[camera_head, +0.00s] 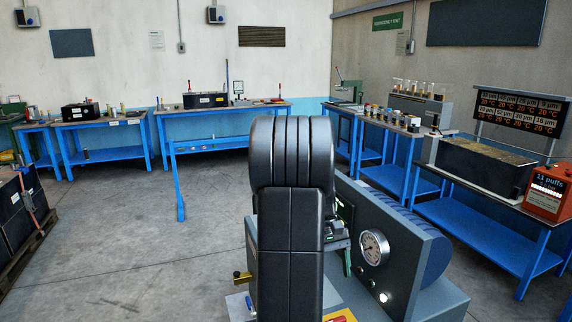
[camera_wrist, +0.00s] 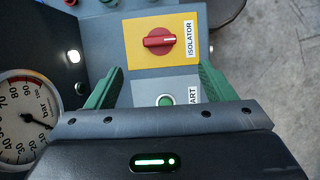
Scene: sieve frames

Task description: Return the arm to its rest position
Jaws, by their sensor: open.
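My arm stands in the middle of the head view and hides part of a grey machine behind it. My gripper (camera_wrist: 158,88) shows in the wrist view with its two green fingers spread wide and nothing between them. It is open, over the machine's control panel (camera_wrist: 160,71). A red isolator knob (camera_wrist: 159,41) on a yellow plate lies beyond the fingertips. A green start button (camera_wrist: 166,100) shows between the fingers, its label partly hidden by the gripper body. I cannot tell whether the fingers touch the panel.
The machine's pressure gauge (camera_head: 374,247) is right of my arm, and also at left in the wrist view (camera_wrist: 22,118). Blue benches (camera_head: 215,141) line the back, with more at right. A red box (camera_head: 546,192) sits at far right.

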